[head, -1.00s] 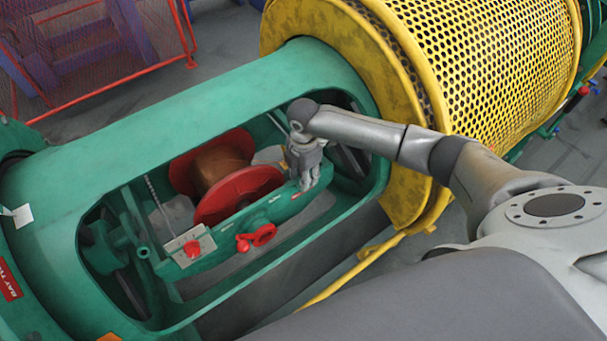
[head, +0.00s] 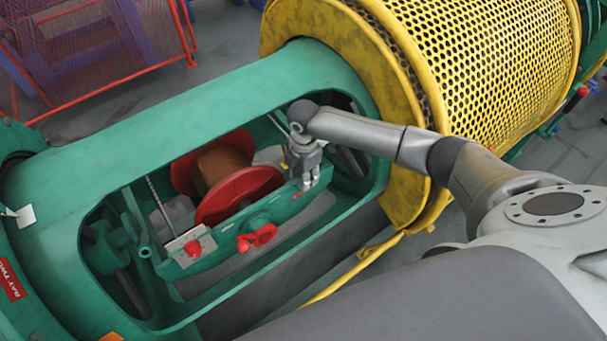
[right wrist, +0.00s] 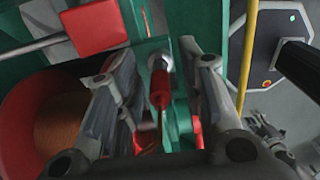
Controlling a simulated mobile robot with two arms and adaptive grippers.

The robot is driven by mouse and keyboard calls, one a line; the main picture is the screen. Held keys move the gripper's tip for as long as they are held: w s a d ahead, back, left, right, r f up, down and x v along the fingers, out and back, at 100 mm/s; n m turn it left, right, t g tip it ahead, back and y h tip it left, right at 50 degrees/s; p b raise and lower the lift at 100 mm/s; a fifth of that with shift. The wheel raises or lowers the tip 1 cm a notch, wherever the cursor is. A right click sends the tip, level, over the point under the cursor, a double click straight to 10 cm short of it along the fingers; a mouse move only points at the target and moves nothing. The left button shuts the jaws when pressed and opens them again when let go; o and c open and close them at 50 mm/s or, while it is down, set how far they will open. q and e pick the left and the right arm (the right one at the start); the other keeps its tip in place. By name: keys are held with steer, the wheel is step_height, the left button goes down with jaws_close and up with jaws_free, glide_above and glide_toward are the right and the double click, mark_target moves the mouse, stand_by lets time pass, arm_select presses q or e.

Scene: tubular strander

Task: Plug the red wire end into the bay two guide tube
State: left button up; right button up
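My right gripper (head: 305,186) reaches down into the window of the green bay housing, at the right end of the cradle. In the right wrist view my right gripper (right wrist: 157,62) has its fingers apart, with gaps on both sides of the red wire end (right wrist: 160,88). The red wire end is a short red sleeve, with a thin wire trailing from it. Its far end meets a round grey fitting (right wrist: 159,60), which looks like the guide tube mouth. How deep it sits I cannot tell. My left gripper is not in view.
A red-flanged spool (head: 240,194) with brown winding sits in the cradle. A red handwheel (head: 258,236) and a red knob (head: 193,248) are on its near side. The green housing rim (head: 190,100) surrounds the arm. A yellow perforated guard (head: 480,65) stands at right.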

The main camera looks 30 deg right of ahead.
steer(key=shift+p, duration=0.35)
jaws_close()
stand_by(0.3)
steer(key=shift+r, duration=0.2)
steer(key=shift+r+p, duration=2.85)
steer(key=shift+p, duration=0.2)
steer(key=shift+f, duration=0.1)
